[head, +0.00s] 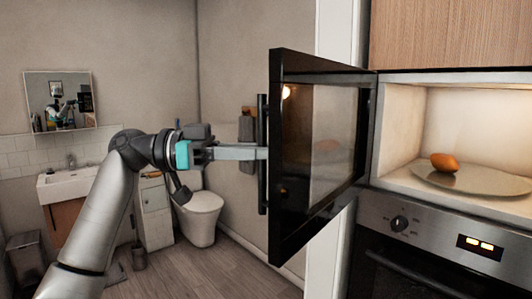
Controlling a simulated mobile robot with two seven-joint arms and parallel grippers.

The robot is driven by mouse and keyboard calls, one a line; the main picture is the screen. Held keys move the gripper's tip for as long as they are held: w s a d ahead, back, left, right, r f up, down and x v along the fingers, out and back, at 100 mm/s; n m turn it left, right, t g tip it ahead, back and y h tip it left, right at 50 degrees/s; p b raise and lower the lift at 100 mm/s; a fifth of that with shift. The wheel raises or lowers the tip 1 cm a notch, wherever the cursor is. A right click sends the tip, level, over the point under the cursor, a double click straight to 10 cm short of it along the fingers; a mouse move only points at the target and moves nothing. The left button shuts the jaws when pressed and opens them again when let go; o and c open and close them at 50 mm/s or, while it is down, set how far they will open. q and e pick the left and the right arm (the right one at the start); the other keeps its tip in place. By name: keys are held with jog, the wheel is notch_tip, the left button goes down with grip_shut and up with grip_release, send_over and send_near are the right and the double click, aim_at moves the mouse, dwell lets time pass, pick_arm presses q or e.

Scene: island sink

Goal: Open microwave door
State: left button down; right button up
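The microwave door (315,150) is a dark glass panel in a black frame. It stands swung wide open to the left of the lit microwave cavity (400,163). Its black vertical handle (262,195) is on the door's far left edge. My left gripper (262,153) comes in from the left with its grey fingers at the middle of the handle and appears shut on it; one finger covers part of the handle. Inside the cavity, an orange-brown oval food item (444,162) lies on a round plate (490,180). My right gripper is not in view.
An oven with a knob (399,223) and lit display (480,246) is below the microwave. A wooden cabinet (450,35) is above. A toilet (200,215), a sink (70,183) and a mirror (60,101) stand behind. Wood floor (190,275) is open left of the door.

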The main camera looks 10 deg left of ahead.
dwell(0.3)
pick_arm(q)
jog(key=c, duration=0.8)
grip_release()
jog(key=shift+w, duration=0.1)
jog(key=shift+c, duration=0.2)
jog(key=shift+a, duration=0.1)
jog(key=s+a, duration=0.2)
jog(key=a, duration=1.3)
jog(key=shift+s+b, duration=0.35)
jog(key=shift+s, duration=0.05)
